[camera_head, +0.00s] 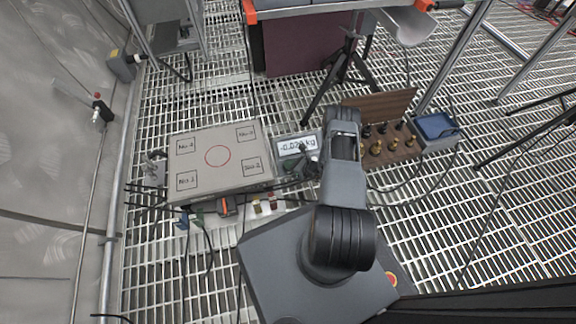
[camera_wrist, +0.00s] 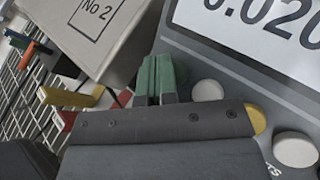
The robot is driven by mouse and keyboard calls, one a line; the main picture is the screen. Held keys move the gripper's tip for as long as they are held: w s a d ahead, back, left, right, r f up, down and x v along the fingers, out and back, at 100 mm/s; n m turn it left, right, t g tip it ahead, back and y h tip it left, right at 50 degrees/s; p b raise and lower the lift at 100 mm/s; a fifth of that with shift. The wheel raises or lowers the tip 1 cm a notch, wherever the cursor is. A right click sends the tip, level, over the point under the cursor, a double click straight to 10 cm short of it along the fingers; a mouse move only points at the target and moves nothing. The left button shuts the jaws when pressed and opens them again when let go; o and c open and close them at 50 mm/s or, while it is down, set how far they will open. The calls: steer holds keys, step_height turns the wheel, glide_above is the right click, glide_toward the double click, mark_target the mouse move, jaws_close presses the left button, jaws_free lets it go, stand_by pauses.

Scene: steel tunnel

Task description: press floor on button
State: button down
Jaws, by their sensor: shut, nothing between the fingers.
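The floor scale's flat grey platform (camera_head: 217,172), with a red circle and numbered corners, lies on the grating. Its display unit (camera_head: 283,145) stands right of it and reads about -0.020 kg. In the wrist view the display (camera_wrist: 255,22) is large and cut off by the frame. Below it are a pale round button (camera_wrist: 208,90), a yellow button (camera_wrist: 257,118) partly hidden by my gripper, and another pale button (camera_wrist: 295,148). I cannot tell which is the on button. My gripper (camera_wrist: 160,76) is shut and empty, its green fingertips left of the first pale button. Contact is unclear.
A wooden rack (camera_head: 384,122) with brass weights and a blue-topped box (camera_head: 436,127) stand to the right. A black tripod (camera_head: 340,75) is behind. Cables and small coloured parts (camera_head: 264,206) lie near the platform's front edge.

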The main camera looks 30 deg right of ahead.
steer(key=shift+s+r, duration=0.15)
steer(key=shift+r, duration=0.15)
steer(key=s+r+p, duration=0.3)
steer(key=r+p, duration=0.2)
steer(key=shift+s+a, duration=0.2)
steer(key=shift+a, duration=0.15)
stand_by(0.9)
